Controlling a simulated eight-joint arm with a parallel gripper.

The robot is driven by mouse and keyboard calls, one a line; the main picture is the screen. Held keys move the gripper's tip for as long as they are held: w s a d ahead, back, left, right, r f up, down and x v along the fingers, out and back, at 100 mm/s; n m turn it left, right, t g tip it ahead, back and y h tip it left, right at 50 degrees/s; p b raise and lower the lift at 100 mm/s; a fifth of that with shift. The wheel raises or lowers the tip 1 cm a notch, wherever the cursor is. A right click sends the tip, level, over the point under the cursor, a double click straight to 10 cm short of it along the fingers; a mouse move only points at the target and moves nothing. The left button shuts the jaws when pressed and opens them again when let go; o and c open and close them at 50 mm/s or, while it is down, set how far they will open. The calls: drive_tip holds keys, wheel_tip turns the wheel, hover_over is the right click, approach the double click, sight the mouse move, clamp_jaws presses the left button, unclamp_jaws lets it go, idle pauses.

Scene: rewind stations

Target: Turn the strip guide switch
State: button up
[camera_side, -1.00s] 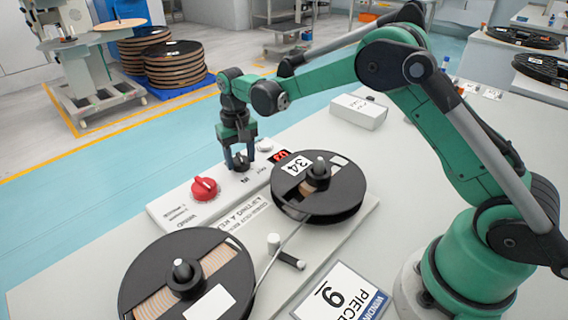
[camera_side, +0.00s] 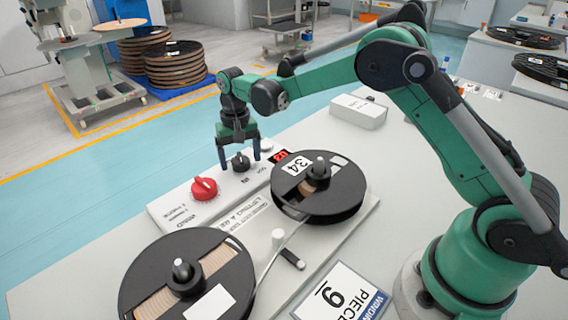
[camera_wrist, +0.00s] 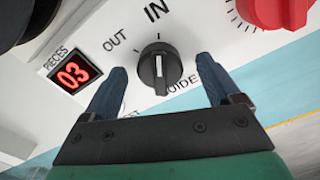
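The strip guide switch is a black knob (camera_wrist: 160,68) with a white pointer line, on the white panel between the two reels and the blue floor. It also shows in the side view (camera_side: 240,162). In the wrist view its line points up roughly toward the word IN, with OUT to the left. My gripper (camera_wrist: 162,66) is open, one finger on each side of the knob with a gap. In the side view my gripper (camera_side: 240,164) points down over the knob. The strip (camera_side: 276,248) runs between the reels past a white guide post (camera_side: 278,237).
A red knob (camera_side: 204,189) sits left of the switch. A red display (camera_wrist: 73,73) reads 03. A white box (camera_side: 359,111) lies behind on the table.

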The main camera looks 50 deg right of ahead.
sight(240, 157)
drive_tip(key=shift+r, duration=2.8)
drive_tip(key=shift+r, duration=0.15)
drive_tip(key=s+r+n+t, duration=0.2)
drive_tip(key=s+r+t, duration=0.1)
drive_tip(key=s+r, duration=0.4)
drive_tip(key=s+d+f+n+t, duration=0.1)
drive_tip(key=s+t, duration=0.3)
drive_tip(key=s, duration=0.7)
drive_tip(key=shift+f+n, duration=0.4)
drive_tip(key=shift+n, duration=0.3)
